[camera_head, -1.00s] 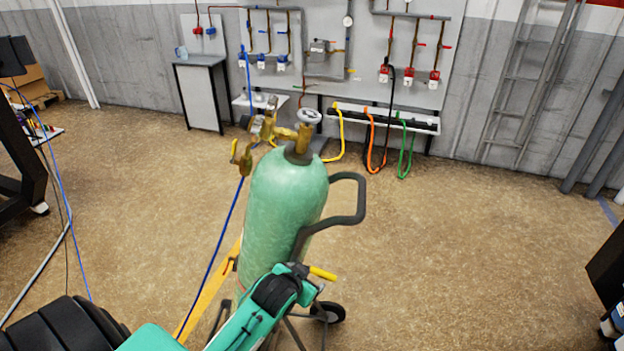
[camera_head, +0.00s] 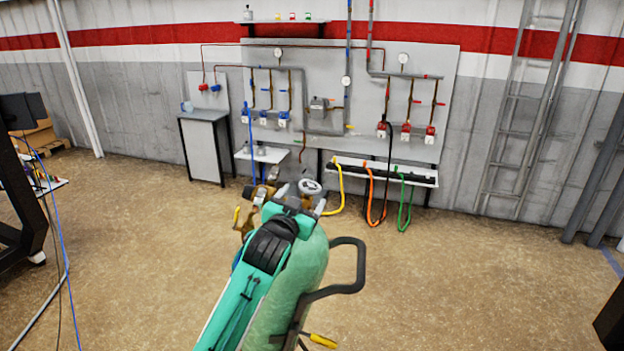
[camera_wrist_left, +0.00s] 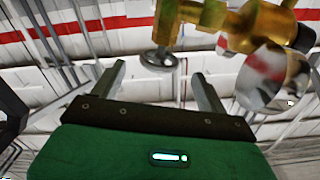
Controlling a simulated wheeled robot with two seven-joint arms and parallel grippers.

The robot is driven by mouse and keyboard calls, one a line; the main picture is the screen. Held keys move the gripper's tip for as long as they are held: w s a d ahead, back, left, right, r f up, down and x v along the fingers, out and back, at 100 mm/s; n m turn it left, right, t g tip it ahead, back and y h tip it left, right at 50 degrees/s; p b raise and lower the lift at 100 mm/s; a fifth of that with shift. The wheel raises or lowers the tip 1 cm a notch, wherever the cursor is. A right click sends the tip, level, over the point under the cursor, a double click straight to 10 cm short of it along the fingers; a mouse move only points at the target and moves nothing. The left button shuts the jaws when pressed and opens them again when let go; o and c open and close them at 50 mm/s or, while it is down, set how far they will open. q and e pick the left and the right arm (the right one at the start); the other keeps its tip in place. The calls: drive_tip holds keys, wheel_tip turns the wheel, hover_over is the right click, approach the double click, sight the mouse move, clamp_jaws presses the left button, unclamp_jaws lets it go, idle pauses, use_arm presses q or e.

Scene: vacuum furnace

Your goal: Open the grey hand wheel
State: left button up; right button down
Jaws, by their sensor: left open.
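The grey hand wheel (camera_head: 310,187) is a round spoked wheel on the brass valve atop the green gas cylinder (camera_head: 307,262). My green left arm reaches over the cylinder and hides part of the valve. My left gripper (camera_head: 296,193) is open beside the wheel. In the left wrist view, the grey wheel (camera_wrist_left: 160,60) appears between the two fingertips of the left gripper (camera_wrist_left: 158,70), at the end of the brass valve body (camera_wrist_left: 205,14). The fingers are apart and not closed on it; whether they touch it cannot be told. My right gripper is not in view.
A round gauge (camera_wrist_left: 268,80) sits close to the right finger in the wrist view. The cylinder's trolley has a dark handle (camera_head: 350,270) on its right. A gas panel (camera_head: 350,90) with hoses is on the back wall.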

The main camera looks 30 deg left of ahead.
sight(312, 182)
use_arm(q)
drive_tip(key=p+x, duration=0.2)
drive_tip(key=x, duration=0.4)
drive_tip(key=shift+w+r+p, duration=0.1)
drive_tip(key=shift+w+p, duration=0.3)
drive_tip(key=shift+w+a, duration=0.2)
drive_tip(key=shift+w, duration=0.45)
drive_tip(key=c, duration=1)
